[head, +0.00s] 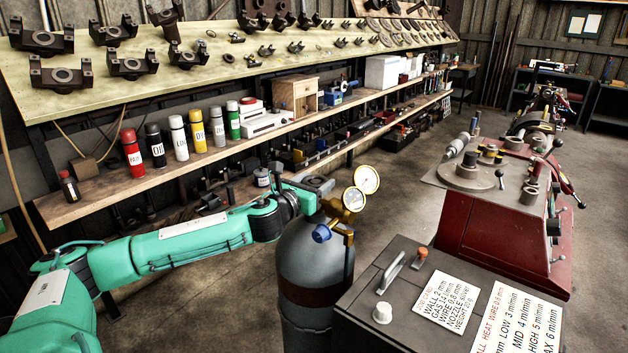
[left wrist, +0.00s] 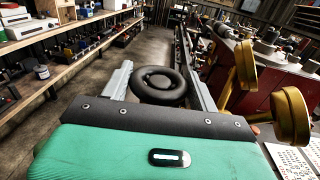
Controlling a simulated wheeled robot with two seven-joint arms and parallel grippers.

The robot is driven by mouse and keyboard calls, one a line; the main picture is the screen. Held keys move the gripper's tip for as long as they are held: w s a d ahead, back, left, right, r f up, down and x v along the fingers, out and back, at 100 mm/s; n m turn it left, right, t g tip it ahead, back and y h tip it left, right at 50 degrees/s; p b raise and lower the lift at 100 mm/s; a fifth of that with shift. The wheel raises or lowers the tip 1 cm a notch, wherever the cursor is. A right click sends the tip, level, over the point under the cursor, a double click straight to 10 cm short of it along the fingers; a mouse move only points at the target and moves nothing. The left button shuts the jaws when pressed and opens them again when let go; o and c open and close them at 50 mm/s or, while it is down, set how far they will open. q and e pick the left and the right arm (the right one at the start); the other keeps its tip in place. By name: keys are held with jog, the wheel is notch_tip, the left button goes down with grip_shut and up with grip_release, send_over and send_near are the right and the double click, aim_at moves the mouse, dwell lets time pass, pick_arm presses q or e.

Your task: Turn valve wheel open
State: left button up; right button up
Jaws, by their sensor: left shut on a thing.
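A grey gas cylinder (head: 312,262) stands upright in the head view, with brass gauges (head: 354,199) and a blue knob (head: 322,233) at its top. The valve wheel (left wrist: 158,86) is a dark round ring, seen in the left wrist view between the two grey fingers of my left gripper (left wrist: 154,78). My left gripper (head: 314,187) is at the top of the cylinder in the head view, shut on the wheel. The wheel is small and partly covered in the head view. My right gripper is not in view.
A dark grey welding machine (head: 375,290) with white labels stands right of the cylinder. A red lathe (head: 490,225) is beyond it. A wooden shelf (head: 100,195) with spray cans runs behind my left arm. Open floor (head: 395,185) lies between shelf and lathe.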

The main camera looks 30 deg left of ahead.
pick_arm(q)
jog(key=n+y+p, duration=0.1)
jog(key=y, duration=0.1)
jog(key=n+y+p, duration=0.1)
jog(key=y, duration=0.1)
jog(key=shift+d+r+n+g, duration=0.2)
jog(key=shift+n+g, duration=0.1)
jog(key=shift+n, duration=0.1)
jog(key=shift+f+n+g+y+p, duration=0.1)
jog(key=shift+n+g+y+p, duration=0.7)
jog(key=shift+y, duration=0.9)
jog(key=shift+n, duration=0.4)
jog(key=shift+y, duration=0.3)
jog(key=o, duration=1)
jog(key=shift+f, duration=0.1)
